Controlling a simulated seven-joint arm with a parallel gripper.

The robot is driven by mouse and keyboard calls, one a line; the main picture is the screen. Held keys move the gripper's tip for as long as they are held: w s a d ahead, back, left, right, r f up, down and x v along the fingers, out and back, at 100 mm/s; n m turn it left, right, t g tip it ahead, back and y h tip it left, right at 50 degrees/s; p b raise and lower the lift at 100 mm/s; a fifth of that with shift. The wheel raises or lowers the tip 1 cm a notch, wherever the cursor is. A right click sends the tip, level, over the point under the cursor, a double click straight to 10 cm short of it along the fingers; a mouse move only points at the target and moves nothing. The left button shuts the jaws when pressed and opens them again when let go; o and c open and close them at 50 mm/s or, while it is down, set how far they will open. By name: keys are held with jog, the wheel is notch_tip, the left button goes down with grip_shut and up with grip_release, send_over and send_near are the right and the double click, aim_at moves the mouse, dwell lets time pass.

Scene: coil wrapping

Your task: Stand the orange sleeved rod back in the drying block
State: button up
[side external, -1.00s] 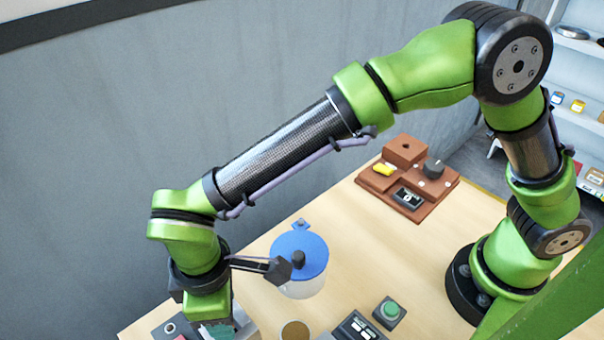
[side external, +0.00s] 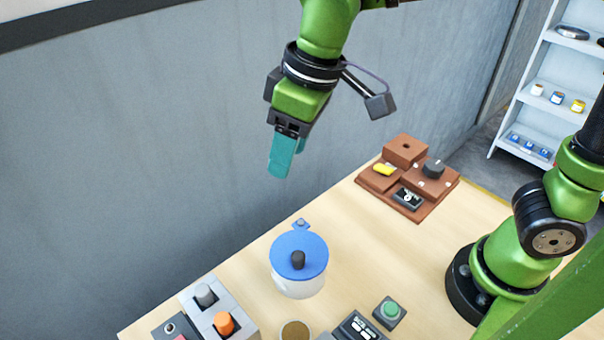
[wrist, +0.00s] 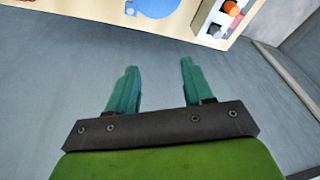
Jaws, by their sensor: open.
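An orange-topped rod (side external: 224,323) stands in a light grey block (side external: 237,307) at the table's lower left edge, beside a grey-topped rod (side external: 205,295). I take this block for the drying block. The orange top also shows at the upper edge of the wrist view (wrist: 231,8). Only the upper part of the rod shows; how deep it sits is hidden. My gripper (side external: 286,172), with teal fingers, hangs high above the table, well up and away from the block. In the wrist view its two fingers (wrist: 158,66) are apart with nothing between them.
A jar with a blue lid (side external: 312,250) stands mid-table, between the grey block and a brown fixture (side external: 433,202). A green button box (side external: 390,311) and a dark switch panel (side external: 357,327) sit at the front. A grey wall (side external: 130,170) runs behind.

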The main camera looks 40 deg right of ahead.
jog(key=s+d+m+t, duration=0.2)
jog(key=s+d+m, duration=0.1)
jog(key=d, duration=0.6)
jog(key=s+d+f+m+t, duration=0.1)
jog(key=s+d+m+t, duration=0.2)
jog(key=d+m, duration=0.3)
jog(key=d, duration=0.4)
jog(key=shift+s+d+f+m, duration=0.15)
jog(key=shift+s+f+m, duration=0.15)
